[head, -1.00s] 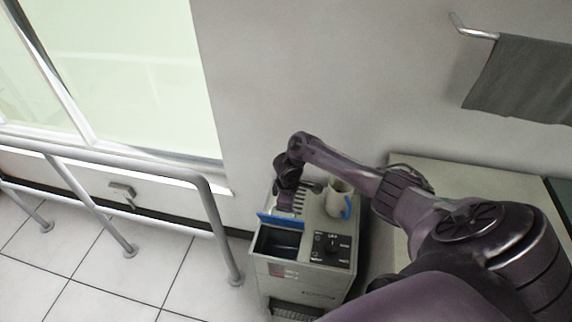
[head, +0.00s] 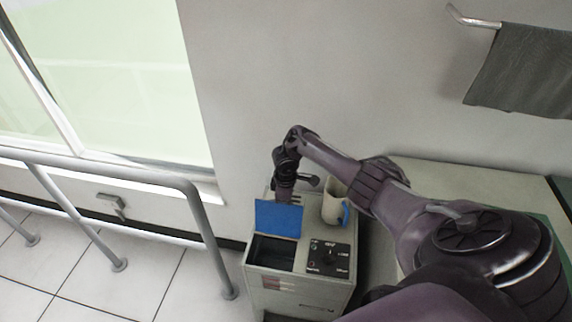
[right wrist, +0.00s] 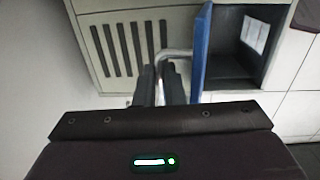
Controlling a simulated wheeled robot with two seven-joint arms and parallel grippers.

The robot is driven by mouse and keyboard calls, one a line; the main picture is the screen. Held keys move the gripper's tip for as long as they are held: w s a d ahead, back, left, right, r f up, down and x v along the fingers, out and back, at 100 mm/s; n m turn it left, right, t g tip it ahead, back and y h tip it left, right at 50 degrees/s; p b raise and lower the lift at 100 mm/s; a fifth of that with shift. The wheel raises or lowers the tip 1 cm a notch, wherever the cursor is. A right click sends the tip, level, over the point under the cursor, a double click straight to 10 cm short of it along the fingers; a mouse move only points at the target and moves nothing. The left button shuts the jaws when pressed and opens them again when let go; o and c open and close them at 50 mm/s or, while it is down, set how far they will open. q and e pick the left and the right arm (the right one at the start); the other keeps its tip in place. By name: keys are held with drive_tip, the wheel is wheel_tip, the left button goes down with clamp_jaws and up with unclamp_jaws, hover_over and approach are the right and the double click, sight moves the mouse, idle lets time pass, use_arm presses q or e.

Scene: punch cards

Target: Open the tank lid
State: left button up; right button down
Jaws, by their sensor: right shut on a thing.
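The tank lid (head: 279,217) is a blue flap raised at the back edge of the dark open tank (head: 272,252) on the grey machine. In the right wrist view, the lid (right wrist: 202,48) shows nearly edge-on beside the dark tank opening (right wrist: 230,50). My right gripper (right wrist: 160,72) is shut on the bent, silvery lid handle (right wrist: 176,53), which runs toward the lid. In the head view, my right gripper is just behind the lid, with its fingertips partly hidden. My left gripper is not in view.
A pale mug with a blue handle (head: 334,205) stands on the machine, right of the lid and close to my right forearm. A black control panel (head: 329,258) is in front. A grey railing (head: 205,235) stands at left; the wall is behind.

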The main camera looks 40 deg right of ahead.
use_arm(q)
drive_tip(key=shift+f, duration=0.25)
use_arm(e)
drive_tip(key=shift+w+d, duration=0.3)
drive_tip(key=shift+d, duration=0.5)
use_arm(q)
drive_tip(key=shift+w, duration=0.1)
use_arm(e)
drive_tip(key=shift+w+d+r, duration=0.1)
drive_tip(key=shift+w+r, duration=0.05)
drive_tip(key=shift+r, duration=0.05)
drive_tip(key=c, duration=1.8)
unclamp_jaws()
drive_tip(key=shift+w+f, duration=0.1)
drive_tip(key=shift+f, duration=0.05)
drive_tip(key=shift+o, duration=1.4)
drive_tip(key=shift+w+d+f, duration=0.2)
drive_tip(key=shift+d+f, duration=0.05)
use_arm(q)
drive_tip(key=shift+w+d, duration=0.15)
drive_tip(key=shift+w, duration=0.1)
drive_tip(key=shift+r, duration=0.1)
